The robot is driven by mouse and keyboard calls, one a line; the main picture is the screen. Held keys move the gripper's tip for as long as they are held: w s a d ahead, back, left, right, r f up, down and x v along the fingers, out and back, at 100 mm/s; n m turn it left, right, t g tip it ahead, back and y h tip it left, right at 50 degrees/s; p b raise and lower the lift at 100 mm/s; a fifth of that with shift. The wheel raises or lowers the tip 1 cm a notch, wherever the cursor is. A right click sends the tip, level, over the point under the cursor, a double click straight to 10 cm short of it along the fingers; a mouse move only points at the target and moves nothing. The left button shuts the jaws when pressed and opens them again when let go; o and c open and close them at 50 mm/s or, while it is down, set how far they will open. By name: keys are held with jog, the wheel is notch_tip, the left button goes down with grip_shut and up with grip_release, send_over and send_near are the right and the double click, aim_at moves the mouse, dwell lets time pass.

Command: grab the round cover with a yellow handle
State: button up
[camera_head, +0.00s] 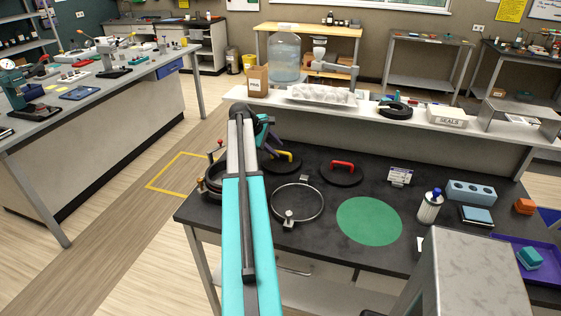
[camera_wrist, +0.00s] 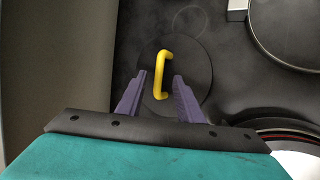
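The round black cover (camera_wrist: 201,60) with a yellow handle (camera_wrist: 160,73) lies flat on the dark bench top. It also shows in the head view (camera_head: 288,166), partly hidden behind my arm and gripper. My gripper (camera_wrist: 158,82) is open and empty above the cover. In the wrist view its two purple fingers stand on either side of the lower part of the yellow handle, with gaps on both sides. Whether the fingertips are level with the handle I cannot tell.
A similar black cover with a red handle (camera_head: 343,166) lies to the right. A metal ring clamp (camera_head: 323,207) lies in front of the covers, and a clamped round port (camera_head: 213,186) stands at left. A green disc (camera_head: 369,220) lies right of the ring. A raised shelf (camera_head: 350,106) runs behind.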

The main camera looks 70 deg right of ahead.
aim_at(280, 152)
jog(key=shift+p+x, duration=0.55)
jog(key=shift+x, duration=1.1)
grip_shut()
jog(key=shift+w, duration=0.1)
dwell(0.4)
